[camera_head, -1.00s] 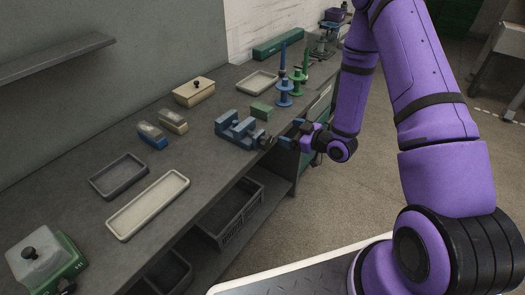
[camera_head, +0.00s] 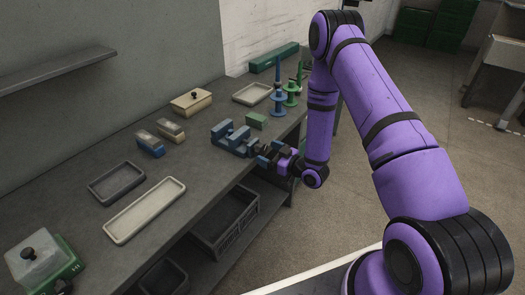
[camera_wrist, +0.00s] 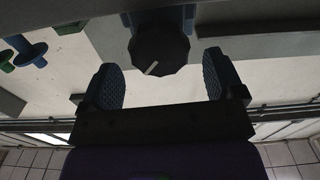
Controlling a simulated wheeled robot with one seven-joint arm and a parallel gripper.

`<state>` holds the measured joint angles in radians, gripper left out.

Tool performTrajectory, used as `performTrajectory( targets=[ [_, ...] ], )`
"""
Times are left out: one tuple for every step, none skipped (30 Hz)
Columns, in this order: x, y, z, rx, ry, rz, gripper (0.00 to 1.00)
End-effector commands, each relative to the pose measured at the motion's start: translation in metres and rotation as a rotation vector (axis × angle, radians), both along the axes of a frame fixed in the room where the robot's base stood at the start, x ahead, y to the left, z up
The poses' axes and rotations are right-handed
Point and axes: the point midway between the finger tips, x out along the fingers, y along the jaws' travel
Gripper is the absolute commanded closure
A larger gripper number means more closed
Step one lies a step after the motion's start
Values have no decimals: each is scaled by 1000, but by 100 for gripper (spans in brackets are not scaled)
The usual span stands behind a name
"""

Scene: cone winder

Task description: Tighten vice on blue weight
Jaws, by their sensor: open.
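The blue vice (camera_head: 229,136) sits at the front edge of the grey workbench in the head view. I cannot tell a separate blue weight between its jaws at this size. The vice's dark round knob (camera_wrist: 158,50) carries a white mark and shows at the top middle of the wrist view. My gripper (camera_head: 266,154) is at the knob end of the vice. In the wrist view my gripper (camera_wrist: 162,80) is open, with one textured blue finger on each side of the knob's lower part. The fingers show gaps to the knob and do not hold it.
A green block (camera_head: 257,121) stands right behind the vice. Blue spindle (camera_head: 278,105) and green spindle (camera_head: 292,95) stand beyond it. Two small blocks (camera_head: 150,147) (camera_head: 171,132), a lidded box (camera_head: 191,102) and trays (camera_head: 116,183) (camera_head: 145,209) lie left. A dark crate (camera_head: 224,222) is below the bench.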

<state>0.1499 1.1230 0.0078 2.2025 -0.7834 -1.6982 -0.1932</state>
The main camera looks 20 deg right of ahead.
Motion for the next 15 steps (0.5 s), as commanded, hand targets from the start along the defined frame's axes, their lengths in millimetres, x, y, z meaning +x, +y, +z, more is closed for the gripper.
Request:
performTrajectory(
  targets=[
    [6, 5, 0, 0, -1, 2, 13],
    [9, 7, 0, 0, 0, 1, 13],
    [13, 9, 0, 0, -1, 1, 13],
    [15, 11, 0, 0, -1, 1, 13],
    [17, 13, 0, 0, -1, 1, 13],
    [19, 14, 0, 0, -1, 1, 13],
    [20, 15, 0, 0, 0, 1, 13],
    [22, 16, 0, 0, 0, 0, 13],
    [23, 17, 0, -1, 1, 0, 13],
    [23, 17, 0, 0, 1, 0, 13],
    [24, 18, 0, 0, 1, 0, 13],
    [24, 18, 0, 0, 1, 0, 13],
    [24, 18, 0, 0, 1, 0, 13],
    [24, 18, 0, 0, 1, 0, 13],
    [24, 18, 0, 0, 1, 0, 13]
  ],
)
